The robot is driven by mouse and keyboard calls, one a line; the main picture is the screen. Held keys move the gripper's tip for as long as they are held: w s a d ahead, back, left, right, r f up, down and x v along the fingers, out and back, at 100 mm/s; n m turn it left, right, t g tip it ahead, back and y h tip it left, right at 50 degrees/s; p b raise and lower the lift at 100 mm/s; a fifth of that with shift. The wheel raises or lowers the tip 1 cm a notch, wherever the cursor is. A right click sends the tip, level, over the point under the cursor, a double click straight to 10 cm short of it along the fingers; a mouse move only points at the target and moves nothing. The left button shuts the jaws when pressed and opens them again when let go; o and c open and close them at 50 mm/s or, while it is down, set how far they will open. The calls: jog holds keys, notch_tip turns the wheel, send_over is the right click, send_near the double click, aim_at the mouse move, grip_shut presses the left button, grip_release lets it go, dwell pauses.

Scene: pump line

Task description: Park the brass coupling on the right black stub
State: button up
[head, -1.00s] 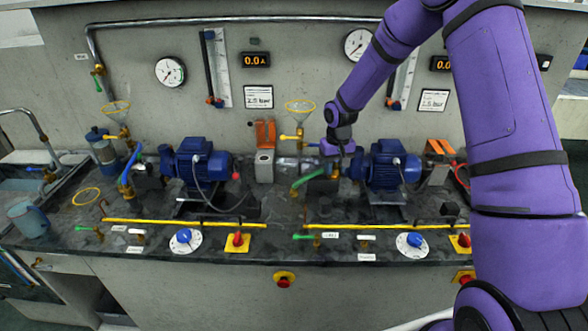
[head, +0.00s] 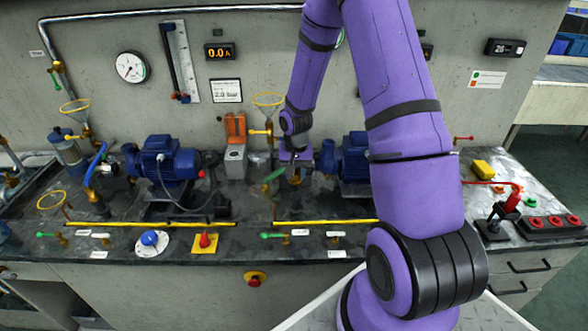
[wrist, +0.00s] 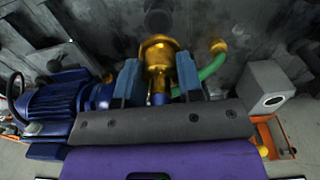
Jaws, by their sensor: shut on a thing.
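My gripper (head: 296,160) is at the middle of the bench, left of the right-hand blue pump (head: 355,158). In the wrist view its two blue-grey fingers (wrist: 160,82) are closed on the sides of the brass coupling (wrist: 158,52), a flanged golden piece. A blue part shows just below it between the fingers. I cannot pick out the right black stub with certainty; my arm hides part of the right side of the bench.
Another blue pump (head: 162,160) stands to the left. A yellow pipe (head: 325,221) runs along the front. A black pedestal (head: 493,222) and red buttons (head: 554,221) are at right.

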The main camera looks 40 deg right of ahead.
jog(key=shift+d+f, duration=0.1)
jog(key=shift+f, duration=2.6)
jog(key=shift+f, duration=0.45)
jog(key=o, duration=1)
jog(key=shift+r, duration=0.1)
jog(key=shift+r, duration=2.9)
jog(key=shift+r, duration=0.1)
notch_tip(320, 180, up, 11)
jog(key=shift+f, duration=0.2)
